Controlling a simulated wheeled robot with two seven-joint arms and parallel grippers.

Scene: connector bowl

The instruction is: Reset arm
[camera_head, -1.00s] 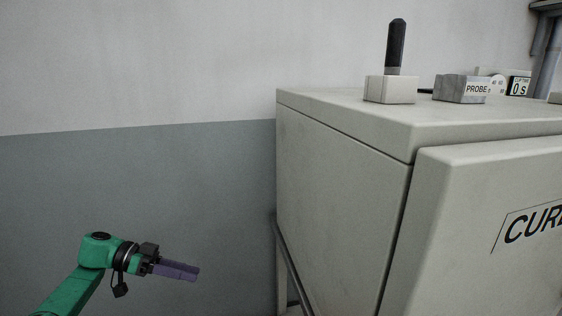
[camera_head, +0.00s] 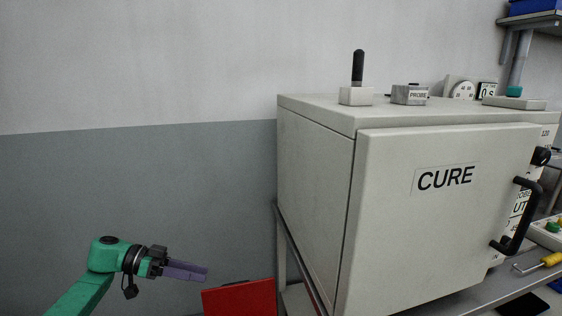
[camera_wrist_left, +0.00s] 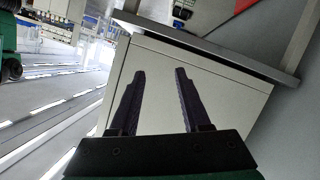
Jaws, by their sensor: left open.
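My left arm is green, and its left gripper (camera_head: 188,271) has purple fingers. In the head view it is held in the air at the lower left, in front of the grey wall and well apart from the cabinet. In the left wrist view the gripper (camera_wrist_left: 160,95) shows two parted fingers with nothing between them. A pale box-like surface (camera_wrist_left: 215,85) lies beyond the fingers there. My right gripper is not in view.
A large cabinet marked CURE (camera_head: 445,225), door shut with a black handle (camera_head: 517,215), stands at right on a metal bench (camera_head: 465,297). A probe block (camera_head: 409,95) and a block with a black stick (camera_head: 357,96) sit on top. A red object (camera_head: 240,298) is low at centre.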

